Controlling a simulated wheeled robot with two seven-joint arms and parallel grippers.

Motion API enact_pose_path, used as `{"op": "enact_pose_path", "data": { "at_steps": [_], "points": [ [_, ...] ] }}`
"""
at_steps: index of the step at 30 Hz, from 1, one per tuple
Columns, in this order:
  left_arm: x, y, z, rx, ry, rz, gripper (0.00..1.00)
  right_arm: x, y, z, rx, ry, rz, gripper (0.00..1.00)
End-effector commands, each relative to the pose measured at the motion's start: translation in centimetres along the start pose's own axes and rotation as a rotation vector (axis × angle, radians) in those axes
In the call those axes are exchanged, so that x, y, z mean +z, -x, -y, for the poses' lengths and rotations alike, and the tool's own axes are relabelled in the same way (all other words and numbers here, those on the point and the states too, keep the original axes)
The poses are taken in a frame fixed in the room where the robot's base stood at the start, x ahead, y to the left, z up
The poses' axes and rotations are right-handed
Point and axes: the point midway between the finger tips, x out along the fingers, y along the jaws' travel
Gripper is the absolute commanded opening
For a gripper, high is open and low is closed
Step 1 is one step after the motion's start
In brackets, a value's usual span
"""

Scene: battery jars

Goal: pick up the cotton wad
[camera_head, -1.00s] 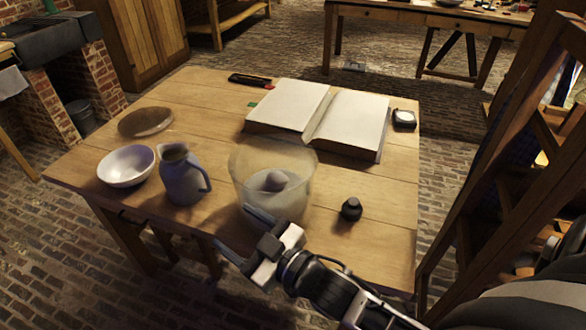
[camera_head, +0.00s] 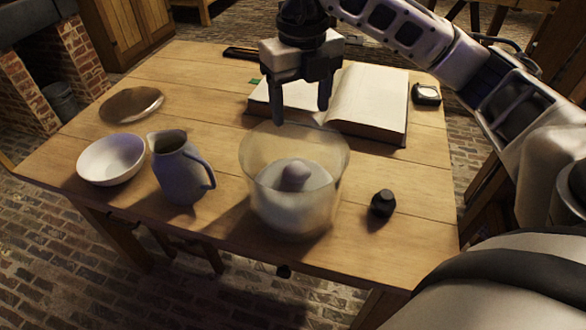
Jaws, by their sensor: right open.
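A clear glass jar (camera_head: 258,160) stands near the table's front edge. My left gripper is not in view.
A blue-grey pitcher (camera_head: 180,175), a white bowl (camera_head: 111,160) and a brown plate (camera_head: 131,105) stand left of the jar. A small black bottle (camera_head: 383,203) is at its right. An open book (camera_head: 365,105) lies behind, with a small dark-framed object (camera_head: 426,94) beside it.

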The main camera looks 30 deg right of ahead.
Motion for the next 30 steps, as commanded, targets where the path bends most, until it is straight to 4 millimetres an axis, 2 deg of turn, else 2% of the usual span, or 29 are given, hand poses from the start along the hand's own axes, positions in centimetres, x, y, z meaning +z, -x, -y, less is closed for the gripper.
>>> {"op": "enact_pose_path", "data": {
  "at_steps": [1, 6, 12, 20, 27, 30],
  "points": [
    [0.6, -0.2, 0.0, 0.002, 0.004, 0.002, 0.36, -0.1, -1.4, -0.1, -0.001, 0.002, -0.007, 0.65],
    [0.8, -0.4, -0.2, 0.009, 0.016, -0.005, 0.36, -0.2, -5.1, -0.2, 0.002, 0.004, -0.009, 0.65],
    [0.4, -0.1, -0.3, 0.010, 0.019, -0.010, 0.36, -0.1, -8.5, -0.2, 0.003, 0.005, -0.005, 0.65],
    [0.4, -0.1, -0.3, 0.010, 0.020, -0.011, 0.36, 0.0, -10.4, -0.3, 0.004, 0.005, -0.006, 0.65],
    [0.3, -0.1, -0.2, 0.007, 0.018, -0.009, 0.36, 0.2, -13.9, -0.5, 0.005, 0.005, -0.007, 0.65],
    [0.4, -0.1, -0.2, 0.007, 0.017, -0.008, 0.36, 0.3, -14.8, -0.5, 0.005, 0.006, -0.005, 0.65]
  ]
}}
